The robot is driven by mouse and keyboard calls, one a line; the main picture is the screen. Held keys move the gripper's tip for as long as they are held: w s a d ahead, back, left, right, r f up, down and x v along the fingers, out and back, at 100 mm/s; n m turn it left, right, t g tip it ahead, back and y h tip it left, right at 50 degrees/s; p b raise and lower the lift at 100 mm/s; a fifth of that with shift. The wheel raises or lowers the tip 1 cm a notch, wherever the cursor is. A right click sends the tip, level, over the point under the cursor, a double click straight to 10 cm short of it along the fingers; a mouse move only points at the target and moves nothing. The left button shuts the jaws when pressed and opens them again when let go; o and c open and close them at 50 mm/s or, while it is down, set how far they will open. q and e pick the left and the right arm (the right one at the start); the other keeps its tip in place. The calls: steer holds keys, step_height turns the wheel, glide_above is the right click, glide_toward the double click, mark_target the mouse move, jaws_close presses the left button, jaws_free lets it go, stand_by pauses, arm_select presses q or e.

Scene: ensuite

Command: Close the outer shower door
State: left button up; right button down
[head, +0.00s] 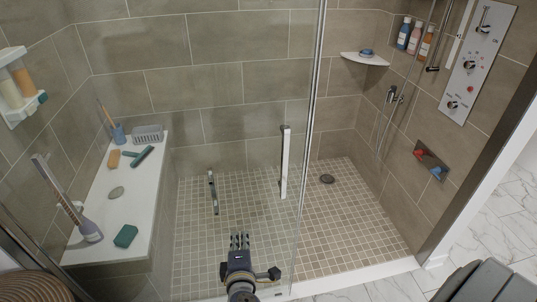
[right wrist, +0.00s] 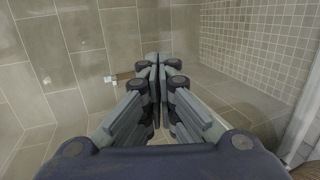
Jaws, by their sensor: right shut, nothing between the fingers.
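The glass shower door (head: 300,225) is a clear panel; its bright upright edge runs from the top middle of the head view down to the bottom. To the right of that edge the shower floor shows with no clear sign of glass before it. A pale upright bar handle (head: 285,162) is near the edge. A second, shorter metal handle (head: 213,191) shows further left. My right gripper (head: 240,241) is low in front of the shower, below and between the two handles, apart from both. In the right wrist view its fingers (right wrist: 157,78) are shut and empty. My left gripper is out of view.
A white bench (head: 87,208) with bath items lies at left. A corner shelf (head: 364,59), bottles (head: 414,37) and a control panel (head: 478,62) are on the far walls. A white threshold (head: 375,274) runs along the bottom.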

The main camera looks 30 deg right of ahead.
steer(key=s+d+r+m+t+h+p, duration=0.1)
steer(key=d+r+h, duration=0.1)
steer(key=r, duration=0.8)
steer(key=s+d+r+m+t+h, duration=0.1)
steer(key=d+r+h, duration=0.1)
steer(key=r, duration=0.7)
arm_select(q)
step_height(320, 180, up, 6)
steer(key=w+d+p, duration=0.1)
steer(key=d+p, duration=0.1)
steer(key=p, duration=0.2)
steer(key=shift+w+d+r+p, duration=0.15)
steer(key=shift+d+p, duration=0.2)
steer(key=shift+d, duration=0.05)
arm_select(e)
steer(key=w+d, duration=0.6)
steer(key=d, duration=0.2)
steer(key=shift+w+d+r, duration=0.15)
steer(key=shift+w+d, duration=0.1)
steer(key=shift+w, duration=0.05)
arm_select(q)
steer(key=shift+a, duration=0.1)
